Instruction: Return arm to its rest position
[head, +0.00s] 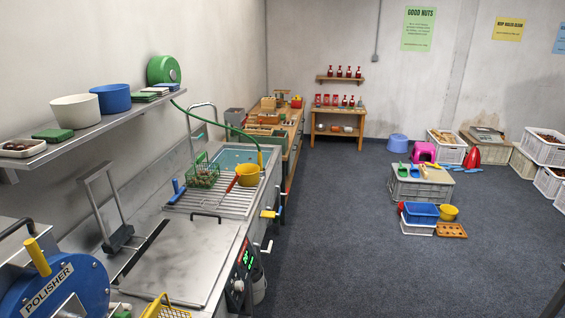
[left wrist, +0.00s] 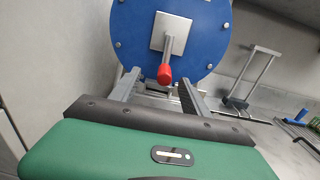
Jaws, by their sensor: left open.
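My left gripper (left wrist: 160,88) shows in the left wrist view, its two grey fingers spread apart beyond the green palm, with nothing seen held between them. A blue disc (left wrist: 200,20) of a machine stands past the fingertips. A red-tipped handle (left wrist: 166,72) on it shows between the fingers; I cannot tell how far apart they are. In the head view the blue polisher (head: 60,290) is at the lower left, partly cut off by the edge. Neither of my grippers shows in the head view.
A steel counter (head: 150,290) with a flat lid runs along the left wall, under a shelf (head: 100,127) holding bowls. A wire basket (head: 203,174) and yellow pot (head: 247,175) stand on the ribbed drainer.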

